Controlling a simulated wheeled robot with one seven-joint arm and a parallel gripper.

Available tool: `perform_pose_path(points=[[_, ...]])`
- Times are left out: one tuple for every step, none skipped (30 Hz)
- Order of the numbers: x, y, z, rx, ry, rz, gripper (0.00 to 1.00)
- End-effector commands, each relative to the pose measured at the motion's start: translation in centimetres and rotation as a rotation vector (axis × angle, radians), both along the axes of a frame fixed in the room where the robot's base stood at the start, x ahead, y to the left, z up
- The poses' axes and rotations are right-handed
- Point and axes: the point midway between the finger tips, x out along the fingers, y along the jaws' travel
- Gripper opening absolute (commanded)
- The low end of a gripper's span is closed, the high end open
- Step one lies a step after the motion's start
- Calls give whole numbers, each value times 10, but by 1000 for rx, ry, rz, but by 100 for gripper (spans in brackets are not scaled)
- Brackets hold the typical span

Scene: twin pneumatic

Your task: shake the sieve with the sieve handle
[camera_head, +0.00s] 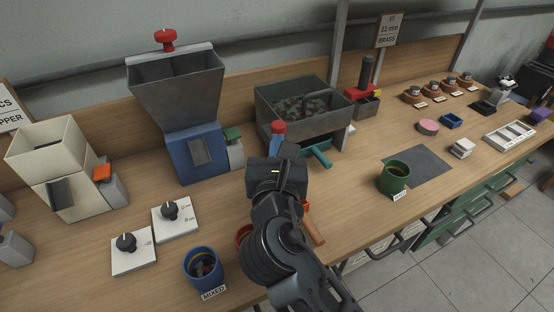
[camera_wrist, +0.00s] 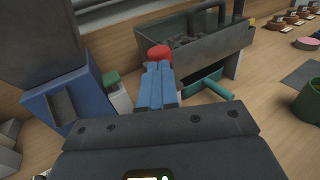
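The sieve (camera_head: 301,108) is a grey metal box with dark lumps inside, toward the back of the bench. It also shows at the top of the wrist view (camera_wrist: 205,48). The teal sieve handle (camera_head: 321,156) sticks out from its front; its crossbar shows in the wrist view (camera_wrist: 208,86). My gripper (camera_head: 288,152) is in front of the sieve, left of the handle and apart from it. A red rounded top (camera_wrist: 158,53) shows above narrow blue parts in the wrist view. I cannot tell whether the blue parts are my fingers.
A blue hopper machine (camera_head: 195,150) stands left of my gripper, with a green-topped grey block (camera_head: 234,148) beside it. A green cup (camera_head: 393,179) stands to the right by a dark mat (camera_head: 425,162). A blue cup marked MIXED (camera_head: 203,271) stands at the front left.

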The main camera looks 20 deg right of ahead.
Motion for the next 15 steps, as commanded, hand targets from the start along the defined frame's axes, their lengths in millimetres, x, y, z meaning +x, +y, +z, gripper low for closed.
perform_pose_path(points=[[5,-2,1,-1,-2,0,0],[7,-3,1,-1,-2,0,0],[10,-5,0,0,-1,0,0],[11,-5,0,0,-1,0,0],[12,-6,0,0,0,0,0],[13,-6,-1,0,0,0,0],[13,-7,-1,0,0,0,0],[14,-7,-1,0,0,0,0],[14,-7,-1,0,0,1,0],[14,-7,-1,0,0,1,0],[14,-7,-1,0,0,1,0],[14,-7,-1,0,0,1,0],[14,-7,-1,0,0,1,0],[14,-7,-1,0,0,1,0],[14,-7,-1,0,0,1,0]])
